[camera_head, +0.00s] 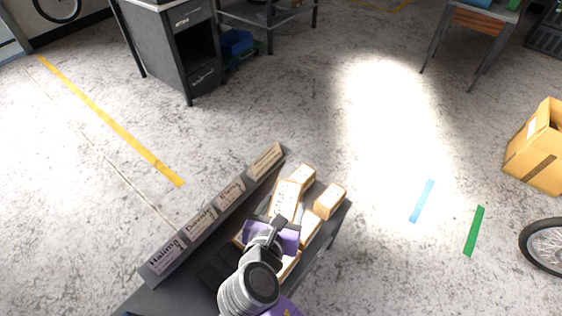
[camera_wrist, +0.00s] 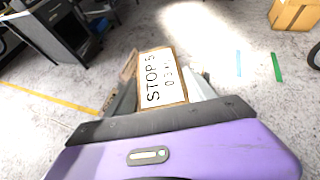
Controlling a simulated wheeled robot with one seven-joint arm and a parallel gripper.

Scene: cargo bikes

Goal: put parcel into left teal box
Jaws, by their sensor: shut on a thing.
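My gripper (camera_head: 277,222) is over the grey parcel table in the head view, shut on a parcel (camera_head: 286,199). The parcel is a brown box with a white label. In the wrist view the held parcel (camera_wrist: 161,78) shows its label, reading "STOP 5" with smaller digits below, between the fingers. I cannot tell in the head view how far it is above the parcels under it. No teal box that I can make out clearly shows in either view.
Other parcels (camera_head: 330,200) lie on the grey table (camera_head: 167,293), which has a row of name plates (camera_head: 201,221) along its left edge. A large cardboard box (camera_head: 540,148) and a bike wheel (camera_head: 545,245) are at the right. Open floor (camera_head: 390,130) lies beyond the table.

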